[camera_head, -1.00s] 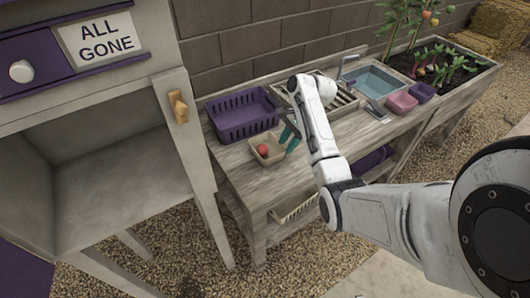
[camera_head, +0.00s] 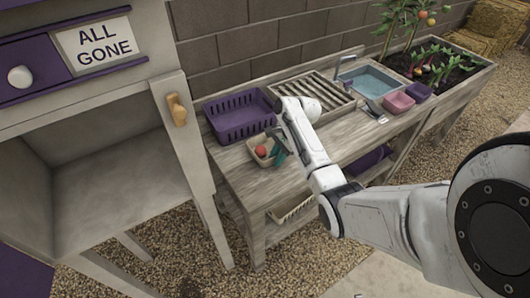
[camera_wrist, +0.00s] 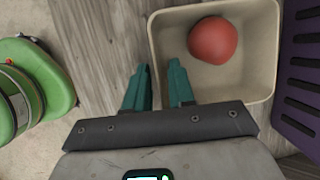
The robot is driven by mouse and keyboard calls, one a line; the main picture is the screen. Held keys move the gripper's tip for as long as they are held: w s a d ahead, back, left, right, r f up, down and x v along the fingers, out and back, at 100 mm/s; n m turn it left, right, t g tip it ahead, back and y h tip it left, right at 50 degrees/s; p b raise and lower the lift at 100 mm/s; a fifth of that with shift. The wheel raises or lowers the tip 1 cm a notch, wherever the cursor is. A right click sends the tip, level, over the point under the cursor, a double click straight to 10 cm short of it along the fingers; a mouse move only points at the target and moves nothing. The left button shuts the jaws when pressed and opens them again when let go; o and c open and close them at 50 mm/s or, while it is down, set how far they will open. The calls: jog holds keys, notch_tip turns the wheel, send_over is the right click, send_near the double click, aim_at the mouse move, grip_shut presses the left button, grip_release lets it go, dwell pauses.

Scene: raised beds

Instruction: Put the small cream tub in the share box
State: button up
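The small cream tub (camera_head: 265,163) sits on the wooden bench at its near left end and holds a red round thing, perhaps a tomato (camera_head: 261,151). The tub also shows in the wrist view (camera_wrist: 238,82). My gripper (camera_head: 277,148) has teal fingers and is at the tub's right side. In the wrist view my gripper (camera_wrist: 159,66) is open, with the tub's side wall lying between the two fingers; neither clearly touches it. The open-fronted cabinet (camera_head: 120,190) with the ALL GONE sign, at the left, appears to be the share box.
A purple slotted crate (camera_head: 238,128) stands right behind the tub. A slatted rack (camera_head: 312,95), blue basin (camera_head: 375,82) and pink tub (camera_head: 398,103) lie farther right. The cabinet's post with a wooden knob (camera_head: 176,108) stands between its opening and the bench.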

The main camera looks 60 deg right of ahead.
grip_shut()
jog(key=shift+r, duration=0.2)
